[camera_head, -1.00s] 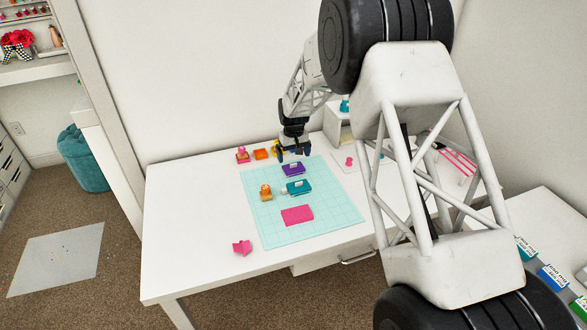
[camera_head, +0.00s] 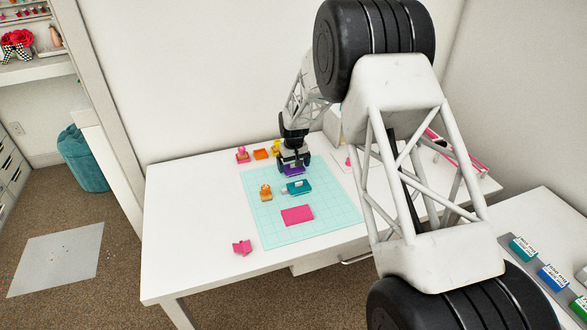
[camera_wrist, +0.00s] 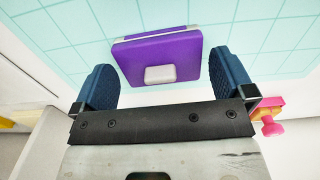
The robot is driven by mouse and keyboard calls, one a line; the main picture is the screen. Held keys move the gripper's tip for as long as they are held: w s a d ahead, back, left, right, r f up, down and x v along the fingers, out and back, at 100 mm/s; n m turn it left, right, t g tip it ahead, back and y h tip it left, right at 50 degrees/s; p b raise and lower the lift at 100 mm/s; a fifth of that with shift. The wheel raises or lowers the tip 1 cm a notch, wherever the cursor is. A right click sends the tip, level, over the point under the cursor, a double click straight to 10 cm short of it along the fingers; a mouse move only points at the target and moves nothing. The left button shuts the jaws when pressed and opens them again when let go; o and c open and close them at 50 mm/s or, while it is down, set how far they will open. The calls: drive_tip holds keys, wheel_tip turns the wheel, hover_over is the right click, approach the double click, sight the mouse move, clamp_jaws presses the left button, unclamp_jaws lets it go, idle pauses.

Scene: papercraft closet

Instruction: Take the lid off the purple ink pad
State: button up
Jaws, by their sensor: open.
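The purple ink pad (camera_wrist: 158,52) lies on the light teal gridded mat (camera_wrist: 60,25), with a pale label on its top. In the head view the purple ink pad (camera_head: 293,171) is partly hidden by my gripper (camera_head: 294,163), which is over it. In the wrist view my gripper (camera_wrist: 165,85) is open, with one blue fingertip to each side of the pad's near part. Small gaps show between the fingers and the pad. I cannot tell how high the fingertips are above the mat.
A teal ink pad (camera_head: 298,188), an orange stamp (camera_head: 266,193) and a pink block (camera_head: 297,215) are on the mat. A pink stamp (camera_head: 242,155) and an orange tray (camera_head: 261,154) stand behind it. A pink piece (camera_head: 242,247) lies at front left.

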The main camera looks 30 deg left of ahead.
idle(0.5)
drive_tip(key=c, duration=0.7)
drive_tip(key=shift+r, duration=0.8)
wheel_tip(320, 180, up, 2)
drive_tip(key=shift+r, duration=0.1)
drive_tip(key=s+d, duration=0.3)
drive_tip(key=s, duration=0.1)
drive_tip(key=s+d, duration=0.3)
drive_tip(key=s, duration=0.1)
drive_tip(key=s+d+r, duration=0.1)
drive_tip(key=s+d, duration=0.2)
drive_tip(key=s, duration=0.1)
drive_tip(key=shift+s+d, duration=0.3)
drive_tip(key=shift+s, duration=0.1)
drive_tip(key=shift+r, duration=0.1)
